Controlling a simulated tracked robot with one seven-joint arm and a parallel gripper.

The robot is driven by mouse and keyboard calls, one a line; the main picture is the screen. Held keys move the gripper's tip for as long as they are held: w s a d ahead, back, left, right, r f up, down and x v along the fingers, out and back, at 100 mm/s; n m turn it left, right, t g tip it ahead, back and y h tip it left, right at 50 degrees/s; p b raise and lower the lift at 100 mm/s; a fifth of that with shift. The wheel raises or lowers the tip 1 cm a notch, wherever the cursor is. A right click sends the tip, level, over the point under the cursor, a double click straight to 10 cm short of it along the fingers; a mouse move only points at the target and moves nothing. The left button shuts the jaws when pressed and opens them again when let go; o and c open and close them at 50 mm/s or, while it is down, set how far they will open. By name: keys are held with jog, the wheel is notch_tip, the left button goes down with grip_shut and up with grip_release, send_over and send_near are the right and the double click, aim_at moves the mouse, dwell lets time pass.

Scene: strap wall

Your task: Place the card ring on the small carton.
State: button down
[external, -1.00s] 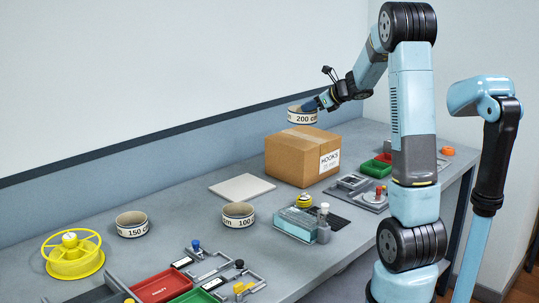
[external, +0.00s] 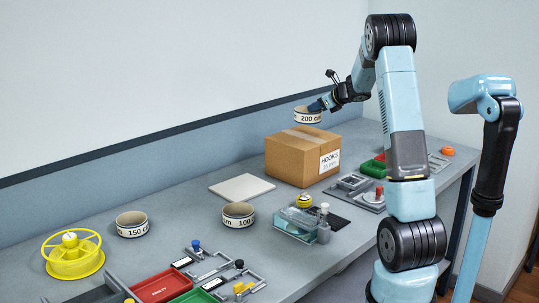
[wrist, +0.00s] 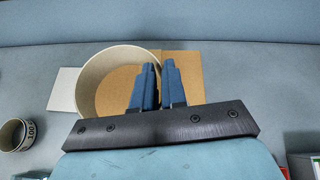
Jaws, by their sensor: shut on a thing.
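The card ring marked 200 cm (external: 307,116), a pale band with a dark inside, is in my gripper (external: 318,104) above the back part of the carton's top. The small carton (external: 298,160) is a brown taped box labelled HOOKS, standing on the bench. In the wrist view my gripper's blue fingers (wrist: 157,88) are shut on the right side of the ring's wall (wrist: 88,82). The carton's brown top (wrist: 187,68) shows through and beside the ring. The ring looks about level; whether a small gap remains beneath it is hard to tell.
Two other rings, 150 cm (external: 132,229) and 100 cm (external: 238,221), stand to the left. A pale square plate (external: 241,187) lies left of the carton. A grey fixture (external: 361,191) and a glassy block (external: 297,222) stand in front. The wall is close behind.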

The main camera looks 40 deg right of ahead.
jog(key=w+f, duration=0.1)
jog(key=w+d+f, duration=0.1)
jog(key=f, duration=0.1)
jog(key=w+f, duration=0.1)
jog(key=shift+w+d+f, duration=0.1)
jog(key=shift+d+f, duration=0.1)
jog(key=shift+d, duration=0.1)
jog(key=shift+f, duration=1.45)
jog(key=c, duration=1.2)
grip_release()
jog(key=shift+o, duration=0.2)
